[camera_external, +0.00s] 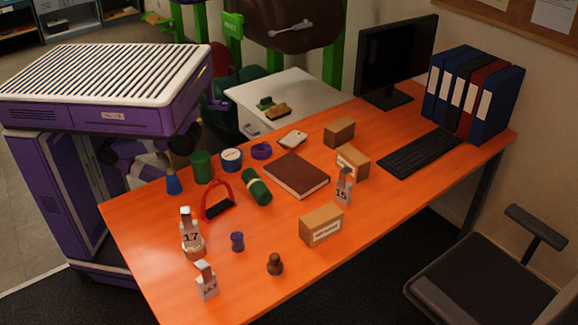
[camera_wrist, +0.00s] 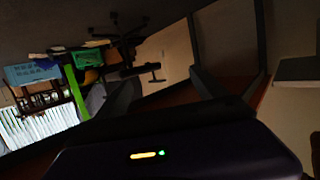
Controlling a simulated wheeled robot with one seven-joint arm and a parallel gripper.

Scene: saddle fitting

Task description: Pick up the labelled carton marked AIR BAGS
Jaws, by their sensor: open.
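Three brown cartons stand on the orange table in the external view. The front carton (camera_external: 321,222) has a white label on its front face, too small to read with certainty. A middle carton (camera_external: 352,161) has a white label on its left-facing side, also unreadable. A back carton (camera_external: 339,132) shows no clear label. I cannot tell which is marked AIR BAGS. My gripper (camera_wrist: 164,78) is open and empty in the wrist view, with its two dark fingers apart and no carton between them. In the external view my gripper is not clearly visible.
The orange table (camera_external: 390,210) holds a brown book (camera_external: 297,175), a numbered 15 stand (camera_external: 344,187) near the cartons, a red-handled item (camera_external: 217,201), a green roll (camera_external: 256,187), a keyboard (camera_external: 420,152) and a monitor (camera_external: 393,60). A chair (camera_external: 490,275) stands at the right.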

